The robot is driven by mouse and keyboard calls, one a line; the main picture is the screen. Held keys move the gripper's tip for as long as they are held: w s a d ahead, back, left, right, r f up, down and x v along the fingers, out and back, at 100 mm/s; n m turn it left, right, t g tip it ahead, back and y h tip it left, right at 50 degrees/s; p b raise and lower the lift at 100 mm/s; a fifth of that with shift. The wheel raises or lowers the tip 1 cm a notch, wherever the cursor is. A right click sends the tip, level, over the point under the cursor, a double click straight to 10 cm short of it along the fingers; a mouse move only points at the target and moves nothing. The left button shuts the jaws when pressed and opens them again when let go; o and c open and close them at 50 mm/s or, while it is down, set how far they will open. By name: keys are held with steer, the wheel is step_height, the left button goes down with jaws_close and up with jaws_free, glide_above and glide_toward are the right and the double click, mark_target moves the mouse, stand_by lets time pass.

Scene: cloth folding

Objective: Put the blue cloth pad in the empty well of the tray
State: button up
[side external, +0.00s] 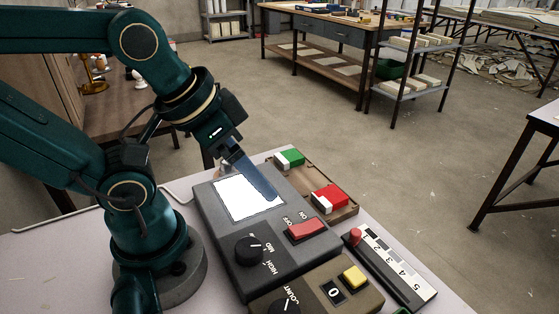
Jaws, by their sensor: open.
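A brown tray (338,212) lies at the far side of the table, partly hidden behind a dark grey box. A green-and-white pad (289,159) sits at its far end, and a red-and-white pad (330,199) nearer its front. A bare stretch of tray shows between them; I cannot tell its wells clearly. My gripper (270,195) is open and points down to the right, in front of the grey box's white screen in this view. Its fingers look bluish and overlap from this side. I cannot make out a blue cloth pad; it may be hidden behind the box or my gripper.
The grey box (226,235) has a red switch (306,230) and a black knob. A brown box (325,270) with a yellow button stands in front. A numbered strip (388,268) with a red knob lies at right. Workbenches and shelves stand farther back.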

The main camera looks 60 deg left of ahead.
steer(key=w+d+n+g+h, duration=0.2)
steer(key=d+n+g+h, duration=0.15)
steer(key=d, duration=0.65)
steer(key=w+d+n+g+h, duration=0.2)
steer(key=d+n+h, duration=0.2)
steer(key=d, duration=0.6)
steer(key=s+d+f+g, duration=0.1)
steer(key=s+d+f, duration=0.1)
steer(key=d+f, duration=0.1)
steer(key=s+d+f+n+g, duration=0.1)
steer(key=s+d+f+g, duration=0.1)
steer(key=d, duration=0.1)
steer(key=s+d+f+n+g, duration=0.1)
steer(key=s+d+f+g, duration=0.1)
steer(key=d+f, duration=0.1)
steer(key=shift+s+d+f, duration=0.1)
steer(key=shift+f, duration=0.25)
steer(key=shift+m+g+y, duration=0.25)
steer(key=shift+g+y, duration=0.3)
steer(key=shift+g, duration=0.2)
steer(key=s+f, duration=0.3)
steer(key=s, duration=0.1)
steer(key=shift+d+f, duration=0.25)
steer(key=shift+f, duration=0.05)
steer(key=shift+x, duration=2.45)
